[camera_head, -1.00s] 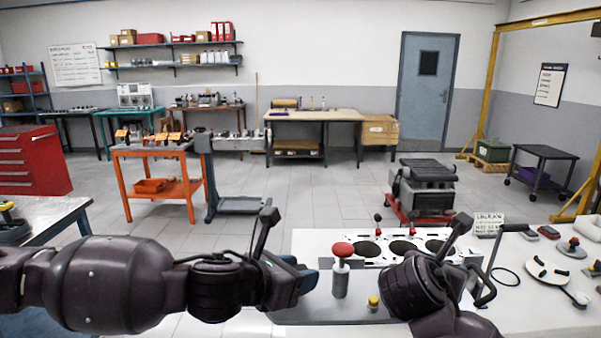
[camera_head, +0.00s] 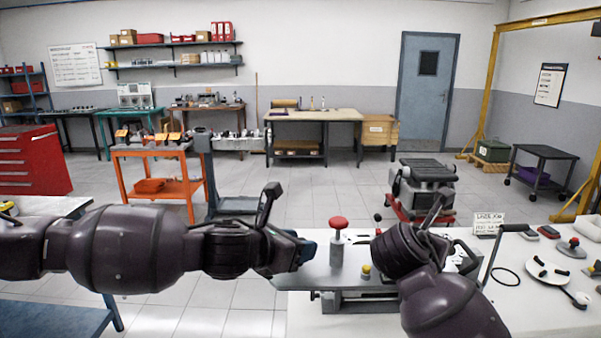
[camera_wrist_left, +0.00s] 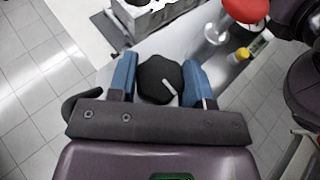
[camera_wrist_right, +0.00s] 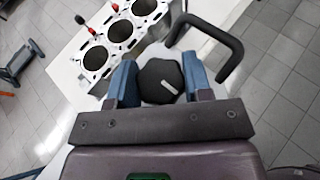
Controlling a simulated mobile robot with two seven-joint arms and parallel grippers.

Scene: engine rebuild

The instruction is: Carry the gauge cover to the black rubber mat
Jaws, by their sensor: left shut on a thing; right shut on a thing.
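The gauge cover appears to be the flat grey plate (camera_head: 335,283) with a red-topped post (camera_head: 338,236) and a small yellow knob (camera_head: 366,270). It is level at the front of the white bench, between my arms. My left gripper (camera_wrist_left: 158,78) is shut on a black faceted knob (camera_wrist_left: 160,80) at the plate's left end. My right gripper (camera_wrist_right: 158,78) is shut on a similar black knob (camera_wrist_right: 160,82) at the right; in the head view my forearm hides this grip. I cannot make out a black rubber mat.
An engine block with open bores (camera_wrist_right: 122,33) lies beyond the plate. A blue-edged table (camera_head: 60,322) is at left.

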